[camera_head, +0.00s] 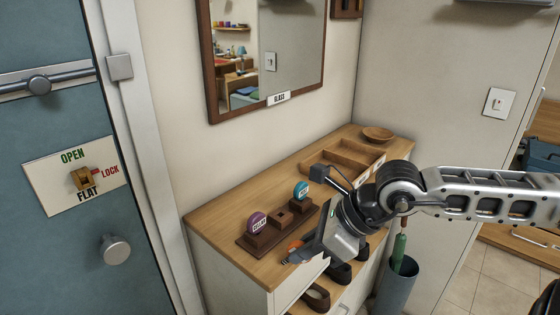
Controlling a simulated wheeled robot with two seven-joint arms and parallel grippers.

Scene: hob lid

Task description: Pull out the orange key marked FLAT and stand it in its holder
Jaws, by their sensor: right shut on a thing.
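My right gripper (292,257) reaches in from the right, low at the front edge of the cabinet top. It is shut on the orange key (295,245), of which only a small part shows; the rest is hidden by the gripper. The dark wooden holder (262,240) stands on the cabinet just behind and left of the gripper. It carries a purple key (257,223) at left and a teal key (300,191) at right, and its middle block (283,216) is bare. The door plate (45,185) reads OPEN, LOCK and FLAT around a brown lock piece (84,178). My left gripper is out of view.
A divided wooden tray (345,150) and a bowl (378,134) sit farther back on the cabinet top (215,220). A mirror (265,55) hangs above. Dark shoes (340,273) lie on the shelf below; an umbrella stand (396,290) is at right.

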